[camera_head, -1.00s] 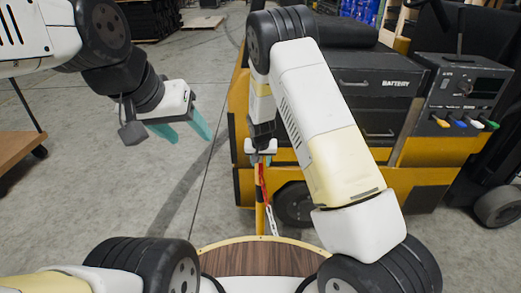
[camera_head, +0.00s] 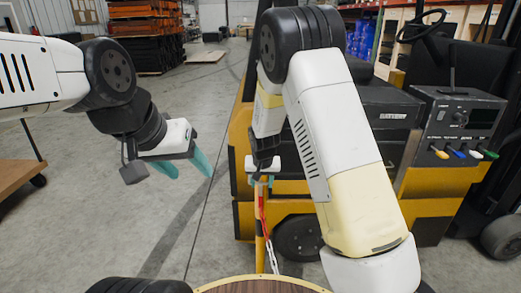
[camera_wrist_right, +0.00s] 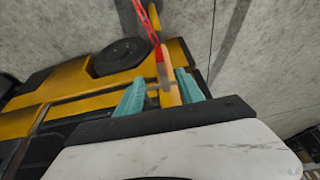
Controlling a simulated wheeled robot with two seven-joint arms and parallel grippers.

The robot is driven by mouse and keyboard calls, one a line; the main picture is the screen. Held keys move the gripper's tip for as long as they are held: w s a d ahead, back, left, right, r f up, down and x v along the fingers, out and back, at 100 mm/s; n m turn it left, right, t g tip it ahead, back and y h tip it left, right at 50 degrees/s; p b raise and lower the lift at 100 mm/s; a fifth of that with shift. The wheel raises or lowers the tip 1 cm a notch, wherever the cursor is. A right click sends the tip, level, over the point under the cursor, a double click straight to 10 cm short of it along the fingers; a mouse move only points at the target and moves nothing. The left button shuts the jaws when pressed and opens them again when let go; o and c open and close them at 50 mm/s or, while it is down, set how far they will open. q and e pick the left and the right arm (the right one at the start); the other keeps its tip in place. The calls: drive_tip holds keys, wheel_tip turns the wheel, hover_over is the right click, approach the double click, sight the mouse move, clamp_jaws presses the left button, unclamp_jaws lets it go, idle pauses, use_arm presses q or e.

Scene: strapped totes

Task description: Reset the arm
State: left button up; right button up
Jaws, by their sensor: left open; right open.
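My left gripper (camera_head: 190,164), with teal fingers, is open and empty. It hangs in the air at the left of the head view, over bare floor. My right gripper (camera_head: 262,181) is small and partly hidden by its own wrist in the head view, in front of the yellow forklift. In the right wrist view its teal fingers (camera_wrist_right: 161,92) stand apart. The top of a yellow post (camera_wrist_right: 168,78) shows between them, with a red and white chain by it. I cannot tell whether the fingers touch the post.
The yellow and black forklift (camera_head: 350,198) stands close behind my right arm. A brown table or cart (camera_head: 14,178) is at the left edge. Black and orange stacks (camera_head: 146,35) stand far back. Grey floor is clear at centre left.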

drive_tip(key=s+d+r+y, duration=0.1)
drive_tip(key=s+d+r, duration=0.3)
drive_tip(key=s+r, duration=0.35)
drive_tip(key=s+d+r+t+y, duration=0.1)
drive_tip(key=s+d+r, duration=0.4)
drive_tip(key=r, duration=0.4)
drive_tip(key=s+d+r+y, duration=0.1)
drive_tip(key=s+d+r, duration=0.1)
drive_tip(key=s+r, duration=0.6)
drive_tip(key=s+d+r+h, duration=0.1)
drive_tip(key=s+d+r, duration=0.1)
drive_tip(key=s, duration=0.8)
drive_tip(key=shift+d+n+t, duration=0.35)
drive_tip(key=shift+n+t, duration=0.05)
